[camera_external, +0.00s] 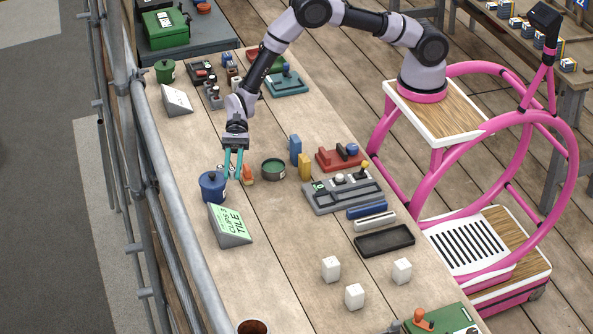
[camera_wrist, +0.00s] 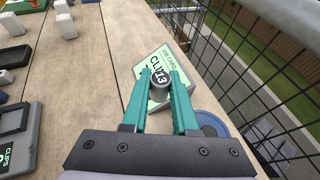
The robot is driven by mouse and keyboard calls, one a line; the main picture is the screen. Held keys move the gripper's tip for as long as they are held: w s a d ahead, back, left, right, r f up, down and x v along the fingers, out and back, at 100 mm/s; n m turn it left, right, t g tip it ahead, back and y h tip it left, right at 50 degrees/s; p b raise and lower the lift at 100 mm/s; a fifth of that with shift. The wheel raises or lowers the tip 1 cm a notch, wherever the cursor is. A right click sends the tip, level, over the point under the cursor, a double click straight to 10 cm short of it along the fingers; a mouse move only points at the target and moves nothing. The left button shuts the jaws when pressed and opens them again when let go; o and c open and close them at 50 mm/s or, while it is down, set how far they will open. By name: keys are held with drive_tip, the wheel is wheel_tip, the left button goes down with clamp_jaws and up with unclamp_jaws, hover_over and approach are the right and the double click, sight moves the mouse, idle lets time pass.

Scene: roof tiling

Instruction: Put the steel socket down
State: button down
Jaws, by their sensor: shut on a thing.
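The steel socket (camera_wrist: 161,78) is a small round grey piece with a dark top marked 13, seen in the wrist view between my fingertips. My gripper (camera_wrist: 160,84) has two teal fingers closed on its sides. In the external view my gripper (camera_external: 233,176) points down at the bench, between a blue lidded pot (camera_external: 213,187) and a small orange item (camera_external: 248,175). The socket is too small and covered to make out there. I cannot tell whether it touches the bench top (camera_external: 275,240).
A green tilted job card (camera_external: 230,226) stands in front of the blue pot. A dark green round tin (camera_external: 273,169), blue block (camera_external: 295,150) and yellow block (camera_external: 305,167) stand to the right. Scaffold railing (camera_external: 170,210) runs along the left edge.

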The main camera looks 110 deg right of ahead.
drive_tip(key=s+a, duration=0.3)
drive_tip(key=a, duration=1.2)
hover_over(288, 256)
wheel_tip(288, 256, down, 7)
drive_tip(key=shift+s, duration=0.1)
drive_tip(key=shift+f, duration=2.1)
drive_tip(key=shift+f, duration=0.15)
drive_tip(key=c, duration=0.7)
unclamp_jaws()
